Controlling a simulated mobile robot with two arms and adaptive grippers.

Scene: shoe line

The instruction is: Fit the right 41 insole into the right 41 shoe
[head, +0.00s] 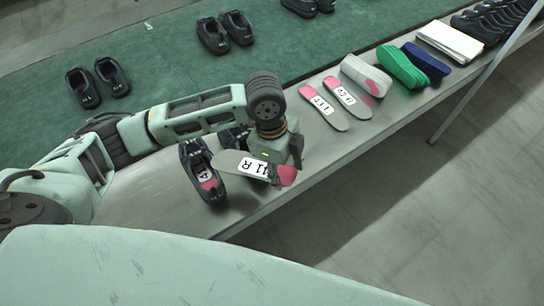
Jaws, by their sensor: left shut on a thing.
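My left gripper (284,168) is shut on an insole (230,161) with a grey front, a pink heel and a white label that ends in "R"; part of the label is covered. It holds the insole above the near bench, its grey end pointing left towards a black shoe. That black shoe (190,159) stands on the bench just left of the gripper, with a labelled, pink-heeled insole inside it. A second black shoe (235,135) stands behind, mostly hidden by my left arm. Its inside cannot be seen. My right gripper is out of view.
Two loose pink-heeled insoles (338,120) (360,108) lie on the grey bench (300,148) to the right. Beyond them are white, green (402,66) and blue (427,62) bundles, a white stack (450,40) and black shoes. More shoe pairs (226,32) stand on the green surface.

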